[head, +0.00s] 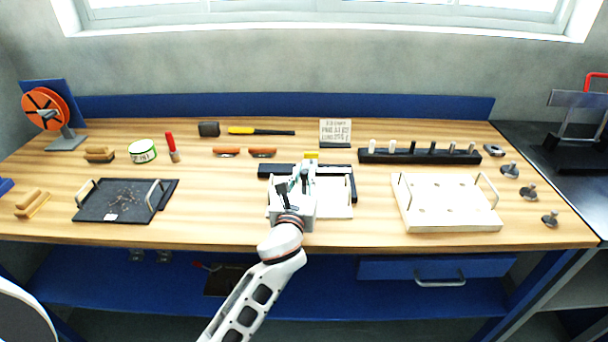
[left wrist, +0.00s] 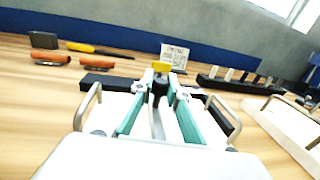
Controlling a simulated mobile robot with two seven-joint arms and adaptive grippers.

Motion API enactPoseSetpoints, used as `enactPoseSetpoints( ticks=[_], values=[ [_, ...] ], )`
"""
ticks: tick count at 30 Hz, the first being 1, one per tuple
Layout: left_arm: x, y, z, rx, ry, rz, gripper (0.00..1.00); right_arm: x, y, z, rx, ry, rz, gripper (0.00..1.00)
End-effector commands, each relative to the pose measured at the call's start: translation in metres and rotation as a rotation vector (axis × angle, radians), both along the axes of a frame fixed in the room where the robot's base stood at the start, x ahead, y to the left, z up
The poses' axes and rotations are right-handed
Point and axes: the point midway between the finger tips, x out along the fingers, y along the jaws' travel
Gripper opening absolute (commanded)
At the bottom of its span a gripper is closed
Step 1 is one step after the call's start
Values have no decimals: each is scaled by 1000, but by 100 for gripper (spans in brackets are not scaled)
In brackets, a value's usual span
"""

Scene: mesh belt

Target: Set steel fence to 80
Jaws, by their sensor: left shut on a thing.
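My left gripper (head: 302,176) reaches over a white tray-like fixture (head: 338,210) with metal handles at the middle front of the bench. A black bar (head: 274,171) runs behind and beside this fixture, with a small yellow tag (head: 311,156) at its back. In the left wrist view the teal-padded fingers of my left gripper (left wrist: 160,94) are shut on a dark upright piece (left wrist: 160,84) just in front of the yellow tag (left wrist: 160,66). I cannot tell whether this piece belongs to the steel fence. The fingers hide part of it, and no scale is readable. My right gripper is out of view.
A card (head: 335,131) with small writing stands behind. A black rack of pegs (head: 420,156) and a white board with handles (head: 452,222) are right. A dark tray (head: 100,208), green-labelled tin (head: 142,151) and orange-handled tools (head: 262,153) are left. Bare wood lies between.

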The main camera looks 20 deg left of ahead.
Motion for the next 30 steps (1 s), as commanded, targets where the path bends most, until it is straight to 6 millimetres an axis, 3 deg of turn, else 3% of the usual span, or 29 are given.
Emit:
enactPoseSetpoints(
  ticks=[9, 17, 18, 20, 30],
  values=[
    [13, -45, 0, -3, -1, -4, 0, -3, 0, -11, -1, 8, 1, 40],
    [13, -47, 0, -1, 0, -3, 0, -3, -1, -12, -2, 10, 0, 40],
    [13, -47, 0, -1, 0, -3, 18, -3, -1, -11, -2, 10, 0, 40],
    [13, -47, 0, -1, 0, -2, 33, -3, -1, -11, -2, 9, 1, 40],
    [12, -46, 0, 0, 0, -1, 33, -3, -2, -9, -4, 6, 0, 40]
  ],
)
